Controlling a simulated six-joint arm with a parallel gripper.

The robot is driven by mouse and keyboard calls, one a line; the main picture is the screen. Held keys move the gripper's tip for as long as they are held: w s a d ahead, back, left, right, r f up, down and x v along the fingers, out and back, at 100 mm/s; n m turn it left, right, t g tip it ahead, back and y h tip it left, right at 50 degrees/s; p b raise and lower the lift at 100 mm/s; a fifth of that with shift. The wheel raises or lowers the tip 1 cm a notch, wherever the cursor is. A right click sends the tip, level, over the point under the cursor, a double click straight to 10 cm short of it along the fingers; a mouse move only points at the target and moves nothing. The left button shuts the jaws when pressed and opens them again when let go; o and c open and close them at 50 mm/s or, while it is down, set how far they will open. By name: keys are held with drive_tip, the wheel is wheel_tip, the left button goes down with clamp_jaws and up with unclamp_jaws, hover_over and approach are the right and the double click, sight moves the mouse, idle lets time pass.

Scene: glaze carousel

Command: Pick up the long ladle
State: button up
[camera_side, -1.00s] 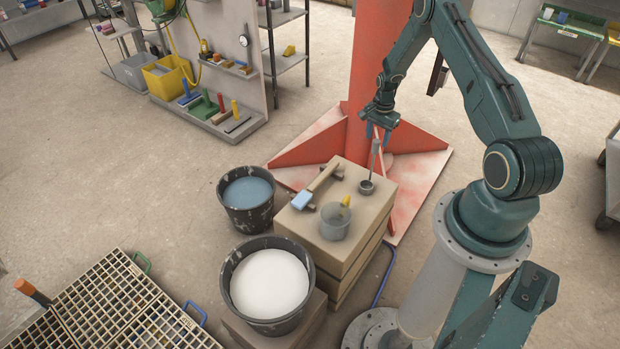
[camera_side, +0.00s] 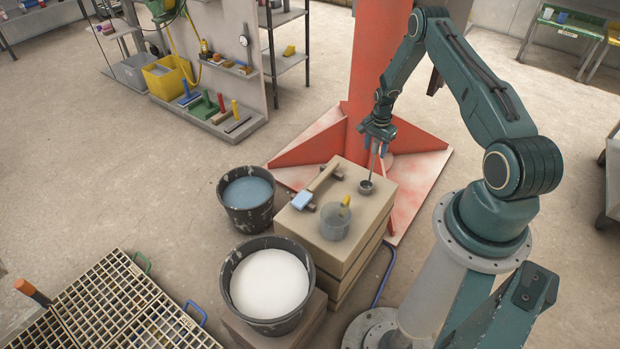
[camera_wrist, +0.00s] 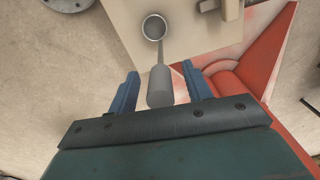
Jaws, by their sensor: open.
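The long ladle (camera_side: 366,186) stands near upright on the top of the tan block stack (camera_side: 350,231), with its round cup down near the back right corner and its thin handle rising. In the wrist view its cup (camera_wrist: 154,28) is at the top and its thick grey grip end (camera_wrist: 160,88) lies between the two blue fingers. My gripper (camera_wrist: 160,92) is open around the grip end, with a visible gap on each side. In the side view my gripper (camera_side: 377,147) is over the ladle, and its fingers partly hide the handle top.
A bucket of blue liquid (camera_side: 247,198) and one of white liquid (camera_side: 269,284) stand to the left. An orange-red column (camera_side: 377,62) rises behind.

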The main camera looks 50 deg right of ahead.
drive_tip(key=shift+c, duration=0.4)
clamp_jaws()
drive_tip(key=shift+r, duration=0.15)
wheel_tip(320, 180, up, 20)
idle(0.7)
idle(0.5)
